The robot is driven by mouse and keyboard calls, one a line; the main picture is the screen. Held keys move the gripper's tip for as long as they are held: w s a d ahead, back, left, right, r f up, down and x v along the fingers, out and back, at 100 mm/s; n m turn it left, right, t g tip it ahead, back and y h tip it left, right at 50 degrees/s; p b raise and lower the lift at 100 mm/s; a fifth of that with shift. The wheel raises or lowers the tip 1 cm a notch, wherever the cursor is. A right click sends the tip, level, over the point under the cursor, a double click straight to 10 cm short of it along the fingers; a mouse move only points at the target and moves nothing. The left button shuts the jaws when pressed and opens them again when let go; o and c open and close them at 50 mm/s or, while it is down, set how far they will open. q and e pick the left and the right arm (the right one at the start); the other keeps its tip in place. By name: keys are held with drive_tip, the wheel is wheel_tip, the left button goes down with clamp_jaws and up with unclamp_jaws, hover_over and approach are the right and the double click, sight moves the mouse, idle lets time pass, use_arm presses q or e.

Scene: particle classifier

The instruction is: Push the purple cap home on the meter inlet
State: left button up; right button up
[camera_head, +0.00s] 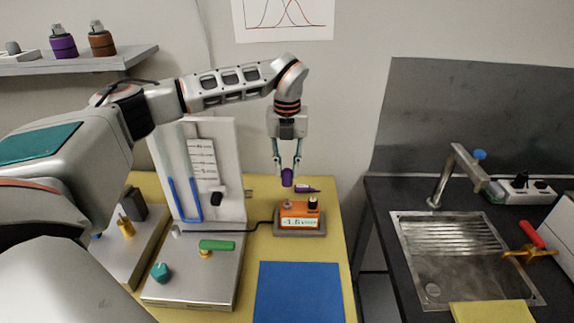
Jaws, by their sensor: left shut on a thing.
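My left gripper (288,172) points down above the orange meter and is shut on the purple cap (288,178). The orange meter (299,213) sits on a grey base on the yellow table, with a small display on its front. A dark knob or fitting stands on its top right and a pale fitting on its top left. The cap appears above and behind the meter's top left, apart from it as far as I can see. Another small purple pointed piece (306,189) shows just right of the cap. My right gripper is out of view.
A white panel with a blue U-tube (186,199) stands left of the meter on a metal base (195,272) with a green handle (217,245). A black cable runs to the meter. A blue mat (299,291) lies in front. A sink (460,255) is at right.

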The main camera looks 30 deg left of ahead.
sight(287, 179)
use_arm(q)
wheel_tip(287, 179, down, 3)
drive_tip(key=shift+r+b, duration=0.2)
drive_tip(key=shift+b, duration=0.3)
drive_tip(key=shift+f, duration=0.7)
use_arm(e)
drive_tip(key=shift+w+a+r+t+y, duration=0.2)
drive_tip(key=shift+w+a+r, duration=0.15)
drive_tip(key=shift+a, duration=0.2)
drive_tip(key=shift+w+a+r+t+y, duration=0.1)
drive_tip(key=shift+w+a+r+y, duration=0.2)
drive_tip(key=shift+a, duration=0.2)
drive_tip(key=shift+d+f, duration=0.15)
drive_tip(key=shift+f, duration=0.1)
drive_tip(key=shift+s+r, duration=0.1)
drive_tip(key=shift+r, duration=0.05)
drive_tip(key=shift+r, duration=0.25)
use_arm(q)
drive_tip(key=shift+p, duration=0.7)
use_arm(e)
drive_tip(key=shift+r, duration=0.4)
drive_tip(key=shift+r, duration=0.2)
